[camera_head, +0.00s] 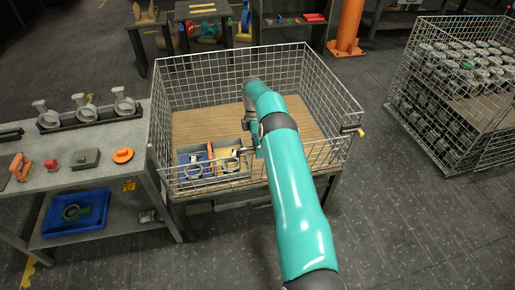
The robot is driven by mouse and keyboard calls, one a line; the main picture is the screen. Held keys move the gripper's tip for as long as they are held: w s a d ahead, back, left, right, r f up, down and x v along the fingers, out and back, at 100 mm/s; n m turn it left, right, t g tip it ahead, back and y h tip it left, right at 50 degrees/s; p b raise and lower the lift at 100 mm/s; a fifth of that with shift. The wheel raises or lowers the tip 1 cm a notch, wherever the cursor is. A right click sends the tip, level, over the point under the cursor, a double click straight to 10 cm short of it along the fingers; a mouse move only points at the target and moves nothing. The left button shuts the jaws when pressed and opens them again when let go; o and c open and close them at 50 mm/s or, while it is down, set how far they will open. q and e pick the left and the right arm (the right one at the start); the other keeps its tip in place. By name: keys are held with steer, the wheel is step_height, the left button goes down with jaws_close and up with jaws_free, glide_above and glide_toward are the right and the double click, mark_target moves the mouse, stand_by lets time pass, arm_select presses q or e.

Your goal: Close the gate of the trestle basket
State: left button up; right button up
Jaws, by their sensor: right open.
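The trestle basket (178,88) is a wire-mesh basket with a wooden floor, standing on a dark trestle in the middle of the view. A lower mesh panel, seemingly the gate (322,154), runs along its near side. A yellow-tipped latch (361,132) shows at the near right corner. My arm hides the middle of the panel, and I cannot tell whether it is fully upright or tilted. My right gripper (252,147) is open, pointing down near the panel's inner side, partly hidden by my teal arm. I cannot tell whether it touches the mesh. My left gripper is out of view.
Blue and yellow bins (229,162) with castings stand inside the basket's near left. A grey workbench (140,137) with castings and a blue tray (77,212) below stands close on the left. A full mesh crate (408,126) stands right. An orange post (348,25) rises behind.

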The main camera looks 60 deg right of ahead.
step_height(320, 180, up, 10)
steer(key=shift+f, duration=0.1)
stand_by(0.5)
